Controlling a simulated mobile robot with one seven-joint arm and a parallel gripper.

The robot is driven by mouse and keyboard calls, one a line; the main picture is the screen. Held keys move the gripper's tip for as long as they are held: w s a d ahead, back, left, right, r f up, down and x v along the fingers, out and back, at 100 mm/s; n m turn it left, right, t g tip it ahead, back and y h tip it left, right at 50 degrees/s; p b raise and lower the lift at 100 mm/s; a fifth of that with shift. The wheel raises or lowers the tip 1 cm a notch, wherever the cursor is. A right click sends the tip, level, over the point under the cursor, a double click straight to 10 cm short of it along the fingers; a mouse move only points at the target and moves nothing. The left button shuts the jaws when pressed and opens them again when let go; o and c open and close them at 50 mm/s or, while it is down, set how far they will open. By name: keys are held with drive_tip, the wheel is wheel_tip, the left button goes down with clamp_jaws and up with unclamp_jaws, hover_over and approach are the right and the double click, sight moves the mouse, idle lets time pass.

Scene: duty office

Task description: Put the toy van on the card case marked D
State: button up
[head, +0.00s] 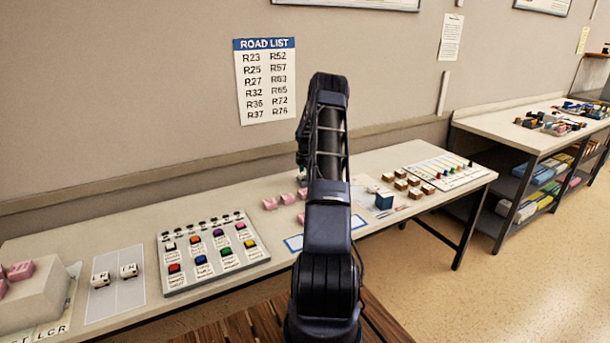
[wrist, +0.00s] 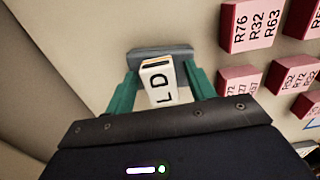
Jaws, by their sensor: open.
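In the wrist view a small white block (wrist: 158,84) with an orange edge and dark letters, including a D, stands between the two green fingers of my gripper (wrist: 164,90). The fingers are open, one on each side of it; I cannot tell whether either touches it. I cannot tell whether this block is the van or the card case. A grey slab (wrist: 150,51) shows just beyond it. In the head view my arm hides most of this spot. No other thing is clearly a toy van.
Pink blocks with road numbers (wrist: 243,25) lie right of my gripper. The wall is close behind.

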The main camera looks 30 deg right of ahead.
wheel_tip(320, 180, up, 12)
drive_tip(key=s+a+r+m+h, duration=0.1)
drive_tip(key=s+a+r+m, duration=0.15)
drive_tip(key=a+r, duration=0.4)
drive_tip(key=s+a+r+m, duration=0.1)
drive_tip(key=s+a+r, duration=0.3)
drive_tip(key=a+r, duration=0.3)
drive_tip(key=s+a+r+m+t, duration=0.2)
drive_tip(key=s+a+r+m, duration=0.3)
drive_tip(key=s+a+r, duration=0.8)
drive_tip(key=s+a+r+m+t, duration=0.1)
drive_tip(key=s+a+m, duration=0.15)
drive_tip(key=s, duration=0.65)
drive_tip(key=s+a+r+m, duration=0.15)
drive_tip(key=s+a, duration=0.25)
drive_tip(key=s, duration=0.6)
drive_tip(key=s+a+f+m, duration=0.2)
drive_tip(key=s, duration=0.5)
drive_tip(key=s+a+f+m+t+y, duration=0.1)
drive_tip(key=s+f+m, duration=0.1)
drive_tip(key=s, duration=0.5)
drive_tip(key=shift+s+a+f+m+t, duration=0.3)
drive_tip(key=shift+a+f+m, duration=0.05)
drive_tip(key=shift+m, duration=0.4)
